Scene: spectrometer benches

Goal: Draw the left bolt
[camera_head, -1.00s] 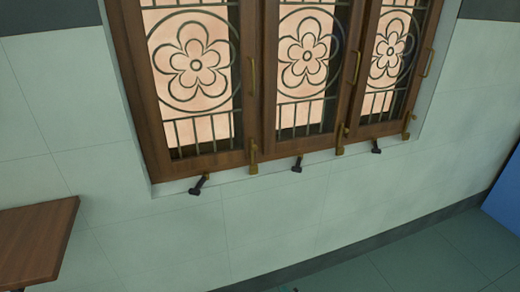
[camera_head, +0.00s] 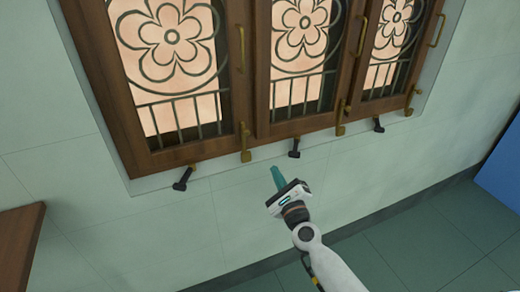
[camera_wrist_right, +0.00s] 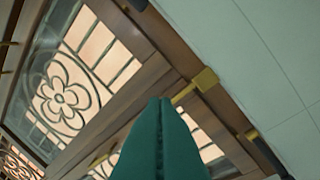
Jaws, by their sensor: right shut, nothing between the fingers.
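The window's left brass bolt (camera_head: 245,142) stands upright at the foot of the left wooden sash, by its right edge. Two similar brass bolts, the middle one (camera_head: 340,117) and the right one (camera_head: 409,103), stand farther right. My right gripper (camera_head: 277,170) has teal fingers, shut and empty, below and right of the left bolt, apart from it in the picture. In the right wrist view, the shut fingers (camera_wrist_right: 158,140) point toward the window frame, with a brass bolt (camera_wrist_right: 205,80) just beyond their tips; I cannot tell which bolt. My left gripper is out of view.
Dark levers stick out along the sill: a left one (camera_head: 183,178), a middle one (camera_head: 295,148) and a right one (camera_head: 378,125). A brown tabletop (camera_head: 18,250) is at lower left. A blue panel (camera_head: 503,170) stands at right. The tiled wall below the window is bare.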

